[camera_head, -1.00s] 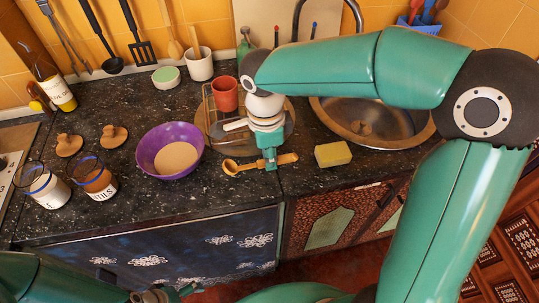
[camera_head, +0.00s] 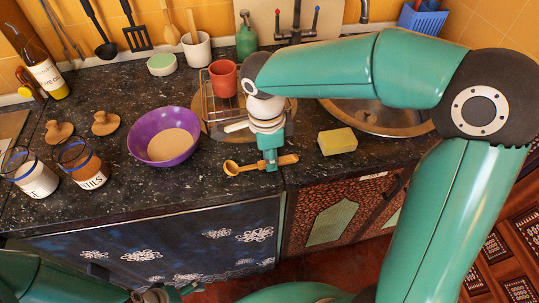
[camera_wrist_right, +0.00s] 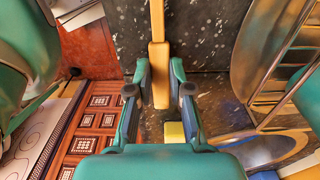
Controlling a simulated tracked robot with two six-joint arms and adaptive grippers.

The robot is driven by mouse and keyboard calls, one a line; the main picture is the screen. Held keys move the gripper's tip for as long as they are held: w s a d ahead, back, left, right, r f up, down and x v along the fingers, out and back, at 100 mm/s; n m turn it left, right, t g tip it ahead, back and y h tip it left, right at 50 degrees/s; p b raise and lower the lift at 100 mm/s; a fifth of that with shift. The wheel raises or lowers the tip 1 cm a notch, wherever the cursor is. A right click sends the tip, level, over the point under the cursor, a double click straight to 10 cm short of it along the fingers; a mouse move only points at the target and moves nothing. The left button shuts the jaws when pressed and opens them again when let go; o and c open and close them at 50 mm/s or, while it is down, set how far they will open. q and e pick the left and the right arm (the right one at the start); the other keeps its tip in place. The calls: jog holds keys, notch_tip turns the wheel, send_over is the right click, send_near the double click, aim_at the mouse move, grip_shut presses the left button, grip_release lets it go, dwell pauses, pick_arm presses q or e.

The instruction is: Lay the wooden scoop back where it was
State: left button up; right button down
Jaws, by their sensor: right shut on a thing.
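The wooden scoop (camera_head: 233,168) is over the front edge of the dark counter, its bowl to the left and its handle to the right. My right gripper (camera_head: 270,161) points down and is shut across the scoop's handle. In the right wrist view the handle (camera_wrist_right: 159,75) runs between the two fingers (camera_wrist_right: 160,88). I cannot tell whether the scoop touches the counter. My left gripper (camera_head: 160,295) shows only partly at the bottom edge, low in front of the cabinets, its fingers unclear.
A purple bowl (camera_head: 140,148) stands left of the scoop, a yellow sponge (camera_head: 338,141) to the right. Behind are a rack with a red cup (camera_head: 223,78) and the sink (camera_head: 375,117). Jars (camera_head: 88,175) and wooden lids (camera_head: 106,123) are on the left.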

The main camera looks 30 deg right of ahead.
jog(key=shift+f+b, duration=0.45)
jog(key=shift+b, duration=0.05)
jog(key=c, duration=1)
grip_release()
jog(key=r, duration=1.2)
jog(key=shift+w+a, duration=0.15)
jog(key=shift+a, duration=0.2)
